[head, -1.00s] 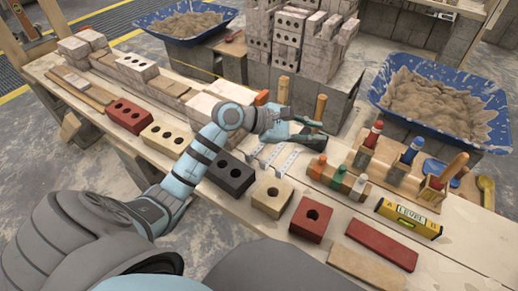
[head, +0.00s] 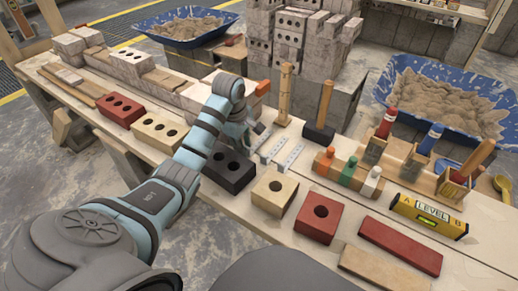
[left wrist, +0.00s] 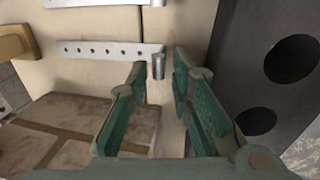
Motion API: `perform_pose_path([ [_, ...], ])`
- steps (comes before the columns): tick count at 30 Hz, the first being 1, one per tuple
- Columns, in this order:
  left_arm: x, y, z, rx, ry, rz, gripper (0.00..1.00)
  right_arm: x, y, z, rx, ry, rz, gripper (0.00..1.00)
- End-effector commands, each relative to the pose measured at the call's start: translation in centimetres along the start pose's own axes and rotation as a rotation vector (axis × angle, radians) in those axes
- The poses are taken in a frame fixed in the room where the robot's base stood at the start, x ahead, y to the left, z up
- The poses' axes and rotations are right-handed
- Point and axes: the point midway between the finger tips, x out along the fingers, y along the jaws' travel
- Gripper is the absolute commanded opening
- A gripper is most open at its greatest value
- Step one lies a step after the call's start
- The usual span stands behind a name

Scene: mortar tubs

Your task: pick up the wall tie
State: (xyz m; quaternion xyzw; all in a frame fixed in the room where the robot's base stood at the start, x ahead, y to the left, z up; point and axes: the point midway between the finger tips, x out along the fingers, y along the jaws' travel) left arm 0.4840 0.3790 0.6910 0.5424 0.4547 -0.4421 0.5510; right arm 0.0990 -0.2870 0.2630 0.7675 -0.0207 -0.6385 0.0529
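Several wall ties, pale metal strips with holes, lie side by side on the bench in the middle of the head view; one wall tie (head: 292,157) is the rightmost. In the left wrist view the nearest wall tie (left wrist: 108,48) lies flat, its bent end (left wrist: 158,67) between and just beyond my fingertips. My left gripper (left wrist: 160,64) is open and empty, its green fingers either side of that end. In the head view my left gripper (head: 255,131) is partly hidden by its own arm, beside the ties. My right gripper is not in view.
A black holed brick (head: 229,168) stands close to the left gripper; it also fills the right of the left wrist view (left wrist: 275,60). Coloured bottles in a wooden rack (head: 347,174), upright wooden-handled tools (head: 284,95) and a yellow level (head: 428,217) stand to the right.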

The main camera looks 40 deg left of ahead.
Motion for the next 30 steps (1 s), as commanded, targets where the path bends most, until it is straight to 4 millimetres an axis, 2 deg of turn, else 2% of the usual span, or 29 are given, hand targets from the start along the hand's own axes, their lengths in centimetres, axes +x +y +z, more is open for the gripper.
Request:
perform_pose_path([
  [1, 1.3, -0.1, 0.0, 0.0, -0.001, -0.003, 0.2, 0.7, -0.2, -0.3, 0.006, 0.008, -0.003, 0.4],
  [3, 1.9, -0.1, 0.0, 0.001, -0.001, -0.001, 0.2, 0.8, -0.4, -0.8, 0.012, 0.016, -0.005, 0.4],
  [9, 1.8, 0.0, 0.0, 0.001, 0.0, 0.0, 0.2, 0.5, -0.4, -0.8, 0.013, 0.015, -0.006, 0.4],
  [13, 1.8, 0.0, 0.0, 0.001, 0.0, 0.0, 0.0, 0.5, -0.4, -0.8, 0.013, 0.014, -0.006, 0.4],
  [25, 1.5, 0.0, 0.0, 0.0, 0.0, 0.001, 0.0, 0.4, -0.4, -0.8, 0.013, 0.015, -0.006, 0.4],
  [29, 0.2, 0.3, 0.0, 0.0, 0.0, 0.002, 0.0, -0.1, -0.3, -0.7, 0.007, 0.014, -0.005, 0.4],
  [30, -0.6, 0.5, 0.0, 0.0, 0.0, 0.003, 0.0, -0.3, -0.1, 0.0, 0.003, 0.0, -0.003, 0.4],
])
